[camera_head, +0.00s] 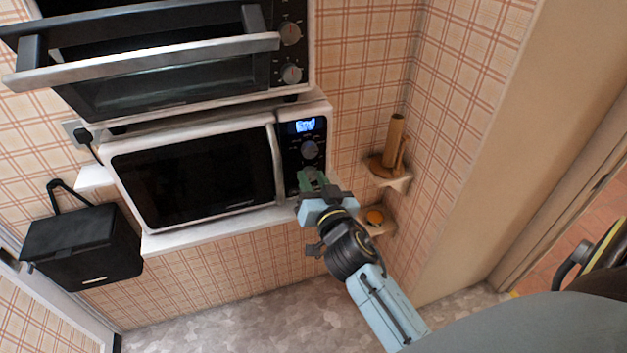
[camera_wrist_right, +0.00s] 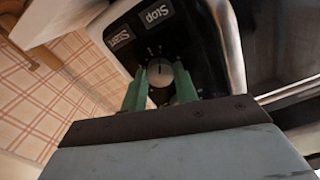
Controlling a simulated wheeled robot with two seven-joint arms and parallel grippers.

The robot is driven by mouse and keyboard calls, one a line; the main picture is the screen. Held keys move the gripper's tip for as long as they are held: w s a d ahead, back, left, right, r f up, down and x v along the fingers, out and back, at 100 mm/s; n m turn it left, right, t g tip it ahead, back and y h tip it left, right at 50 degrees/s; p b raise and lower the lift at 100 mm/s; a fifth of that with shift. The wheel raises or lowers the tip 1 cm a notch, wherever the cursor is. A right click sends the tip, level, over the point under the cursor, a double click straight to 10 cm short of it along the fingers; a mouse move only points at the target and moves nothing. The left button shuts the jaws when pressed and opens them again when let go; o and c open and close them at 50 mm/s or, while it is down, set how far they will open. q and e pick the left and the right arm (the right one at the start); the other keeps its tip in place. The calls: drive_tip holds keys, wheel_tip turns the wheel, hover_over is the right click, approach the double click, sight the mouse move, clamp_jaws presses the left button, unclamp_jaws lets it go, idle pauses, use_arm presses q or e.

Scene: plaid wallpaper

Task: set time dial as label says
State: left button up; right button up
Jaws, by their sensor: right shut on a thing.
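The white microwave (camera_head: 209,220) has a black control panel at its right side. A lit blue display (camera_head: 305,126) is at the panel's top; it seems to read "End". An upper round dial (camera_head: 310,150) shows below the display. My right gripper (camera_head: 313,181) is at the lower part of the panel and covers the lower dial in the head view. In the right wrist view, the green fingers of my gripper (camera_wrist_right: 160,92) are shut on this grey lower dial (camera_wrist_right: 160,72), beside "Start" and "Stop" buttons. Its setting is unreadable. My left gripper is out of view.
A toaster oven (camera_head: 180,85) with its own knobs stands on the microwave. A corner shelf (camera_head: 389,176) with a brown cylindrical object (camera_head: 394,141) is to the right, and a lower shelf (camera_head: 380,225) is near my right wrist. A black bin (camera_head: 82,245) hangs at the left.

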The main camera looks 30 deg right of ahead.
drive_tip(key=n+p, duration=0.1)
drive_tip(key=n, duration=1)
drive_tip(key=shift+n+p, duration=0.3)
drive_tip(key=shift+p, duration=0.05)
drive_tip(key=n, duration=0.5)
drive_tip(key=shift+n+p, duration=0.3)
drive_tip(key=n, duration=0.6)
drive_tip(key=shift+p, duration=0.35)
drive_tip(key=o, duration=1)
drive_tip(key=shift+c, duration=0.2)
